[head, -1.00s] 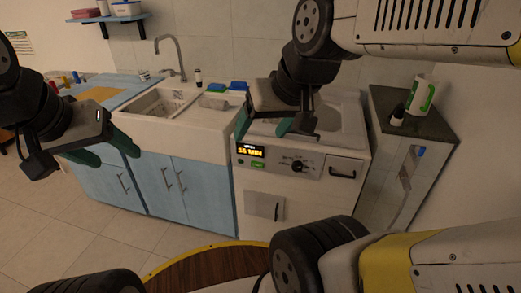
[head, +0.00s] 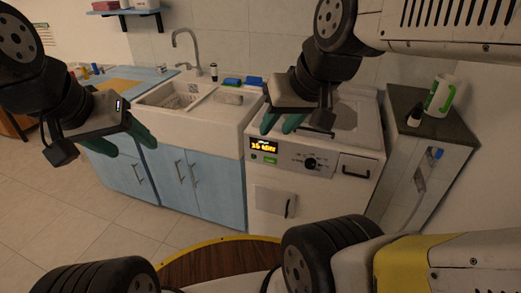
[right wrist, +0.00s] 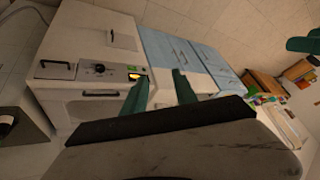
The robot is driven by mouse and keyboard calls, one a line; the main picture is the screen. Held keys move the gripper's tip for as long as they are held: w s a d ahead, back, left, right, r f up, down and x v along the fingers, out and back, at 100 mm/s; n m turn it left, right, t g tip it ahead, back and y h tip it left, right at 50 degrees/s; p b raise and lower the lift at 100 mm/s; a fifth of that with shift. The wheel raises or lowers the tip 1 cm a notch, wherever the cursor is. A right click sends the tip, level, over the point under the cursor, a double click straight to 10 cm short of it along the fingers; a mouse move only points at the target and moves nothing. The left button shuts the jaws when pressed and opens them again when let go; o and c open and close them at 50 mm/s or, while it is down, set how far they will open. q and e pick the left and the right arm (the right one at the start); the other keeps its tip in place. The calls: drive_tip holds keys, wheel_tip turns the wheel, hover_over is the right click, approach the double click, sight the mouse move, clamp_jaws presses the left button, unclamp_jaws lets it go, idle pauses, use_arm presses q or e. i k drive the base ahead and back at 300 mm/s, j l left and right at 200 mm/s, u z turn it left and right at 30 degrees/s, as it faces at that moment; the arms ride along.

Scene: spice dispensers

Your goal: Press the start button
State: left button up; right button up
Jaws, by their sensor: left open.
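The white washing machine (head: 322,183) stands beside the sink, with a lit yellow display (head: 263,146) and a black dial (head: 311,163) on its front panel. A small green button (head: 270,160) sits just below the display; I take it as the start button. My right gripper (head: 277,130) is open and empty, its green fingers pointing down just above the display in the head view. In the right wrist view, the display (right wrist: 134,76) shows beside one finger of my right gripper (right wrist: 160,78). My left gripper (head: 134,150) is open and empty, in front of the blue cabinets.
A white sink (head: 205,121) stands on blue cabinets (head: 205,187) left of the machine. A side cabinet (head: 428,170) on the right holds a white and green bottle (head: 440,96) and a small dark bottle (head: 415,116). Tiled floor (head: 75,215) is open at the left.

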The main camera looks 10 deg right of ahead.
sight(267, 160)
drive_tip(key=i+j, duration=0.1)
drive_tip(key=j, duration=0.75)
drive_tip(key=z, duration=1.6)
drive_tip(key=i+j, duration=0.05)
